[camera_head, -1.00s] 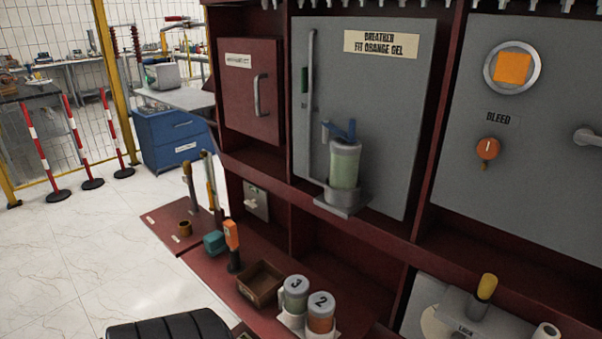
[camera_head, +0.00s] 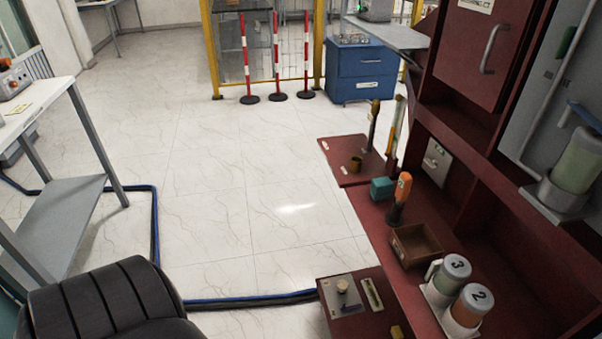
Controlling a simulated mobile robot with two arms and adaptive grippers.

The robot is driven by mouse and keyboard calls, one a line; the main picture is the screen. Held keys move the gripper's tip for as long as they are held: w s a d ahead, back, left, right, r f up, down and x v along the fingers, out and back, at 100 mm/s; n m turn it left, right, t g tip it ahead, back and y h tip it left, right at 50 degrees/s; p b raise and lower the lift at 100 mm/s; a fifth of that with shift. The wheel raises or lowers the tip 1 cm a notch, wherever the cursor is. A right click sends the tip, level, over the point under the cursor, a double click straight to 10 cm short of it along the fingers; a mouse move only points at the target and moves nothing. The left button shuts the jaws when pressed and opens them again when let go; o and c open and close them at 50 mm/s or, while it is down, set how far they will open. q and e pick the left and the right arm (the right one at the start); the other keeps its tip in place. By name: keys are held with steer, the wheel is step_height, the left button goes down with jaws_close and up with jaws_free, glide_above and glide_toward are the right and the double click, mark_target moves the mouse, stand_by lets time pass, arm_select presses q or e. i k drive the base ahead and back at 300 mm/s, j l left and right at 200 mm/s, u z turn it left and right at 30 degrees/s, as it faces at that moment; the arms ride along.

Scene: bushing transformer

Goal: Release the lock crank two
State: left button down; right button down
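I cannot pick out a lock crank marked two in this view. The only number 2 that I can read is on the lid of a canister (camera_head: 471,306) with orange contents, at the lower right. Upright levers or handles stand at the red cabinet's left end, a brown one (camera_head: 373,124) and a yellow-and-grey one (camera_head: 394,132). A grey plate with a pale knob (camera_head: 343,286) lies on a low red shelf at the bottom. Neither gripper shows.
Canister three (camera_head: 448,273) and a brown open box (camera_head: 416,243) stand on the red ledge beside an orange-handled tool (camera_head: 400,198). A blue cabinet (camera_head: 361,70) and striped posts (camera_head: 276,55) stand behind. White floor (camera_head: 220,190) is clear; a blue-black cable (camera_head: 250,301) crosses it.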

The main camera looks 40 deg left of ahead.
mark_target(344, 307)
steer(key=u, duration=0.95)
